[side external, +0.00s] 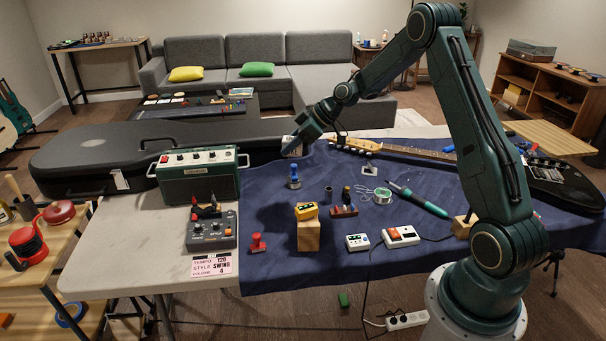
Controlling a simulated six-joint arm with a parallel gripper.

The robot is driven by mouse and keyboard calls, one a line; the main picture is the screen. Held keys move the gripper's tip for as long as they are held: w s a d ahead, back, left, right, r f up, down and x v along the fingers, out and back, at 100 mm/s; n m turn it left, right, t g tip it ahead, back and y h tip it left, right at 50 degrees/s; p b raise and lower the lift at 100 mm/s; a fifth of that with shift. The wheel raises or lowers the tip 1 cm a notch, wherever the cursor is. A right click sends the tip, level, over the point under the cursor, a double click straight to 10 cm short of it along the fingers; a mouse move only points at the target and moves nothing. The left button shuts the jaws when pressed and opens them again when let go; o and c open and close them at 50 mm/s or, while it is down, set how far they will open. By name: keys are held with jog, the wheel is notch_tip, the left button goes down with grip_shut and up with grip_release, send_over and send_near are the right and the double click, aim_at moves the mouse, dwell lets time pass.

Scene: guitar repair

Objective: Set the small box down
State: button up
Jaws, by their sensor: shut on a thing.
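My gripper (295,141) is at the end of my arm, left of centre in the side external view, and reaches down and left over the far part of the blue cloth. The box is in front of the right end of the black guitar case and looks raised above the cloth. Its details are too small to read, and I cannot tell its exact height.
The blue cloth (286,213) holds a blue stamp-like piece (294,177), a wooden block (309,235) with a yellow device (306,210), a solder coil (382,196) and a black guitar (555,182). A green amplifier (197,177) and the guitar case (95,155) stand left.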

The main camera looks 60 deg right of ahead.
jog(key=s+d+m+h, duration=0.1)
jog(key=s+m+h, duration=0.1)
jog(key=s, duration=0.7)
jog(key=s+d+m+t+h, duration=0.1)
jog(key=s+m+h, duration=0.2)
jog(key=s, duration=0.6)
jog(key=shift+s+d+m, duration=0.25)
jog(key=shift+d+m, duration=0.15)
jog(key=shift+m, duration=0.3)
jog(key=shift+f, duration=8.2)
jog(key=shift+f, duration=1.8)
jog(key=shift+f, duration=0.15)
